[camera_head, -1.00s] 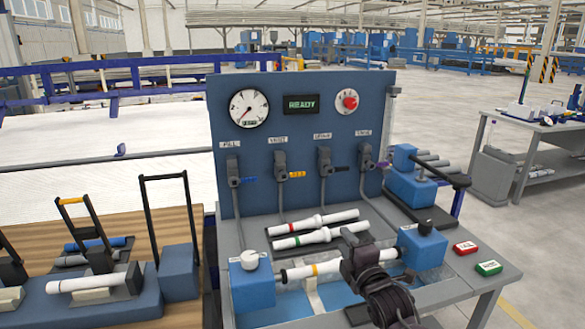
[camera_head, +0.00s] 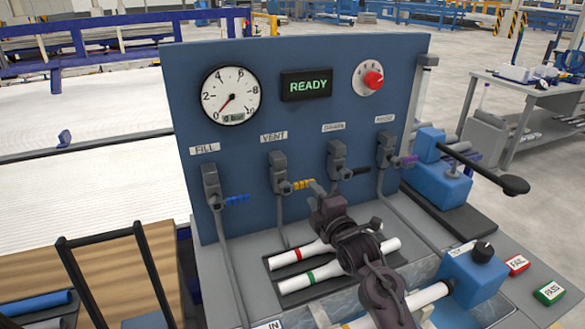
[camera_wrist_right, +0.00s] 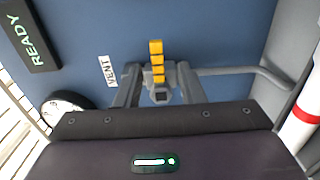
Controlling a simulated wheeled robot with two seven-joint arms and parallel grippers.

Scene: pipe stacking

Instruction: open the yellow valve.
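The yellow valve handle (camera_head: 303,184) points sideways to the right from its grey valve body (camera_head: 279,172), under the VENT label on the blue panel. In the right wrist view the yellow handle (camera_wrist_right: 157,62) lies between the two fingers. My right gripper (camera_head: 316,190) is at the handle's free end in the head view. In the wrist view its fingers (camera_wrist_right: 160,88) are spread, one on each side of the handle, with gaps showing. Whether a finger touches it I cannot tell. My left gripper is not in view.
Blue (camera_head: 237,199), black (camera_head: 354,173) and purple (camera_head: 404,161) valve handles flank the yellow one. Pipes with red (camera_head: 298,254) and green (camera_head: 310,276) bands lie below my right arm. The gauge (camera_head: 231,95) needle is near zero and the display (camera_head: 307,85) reads READY.

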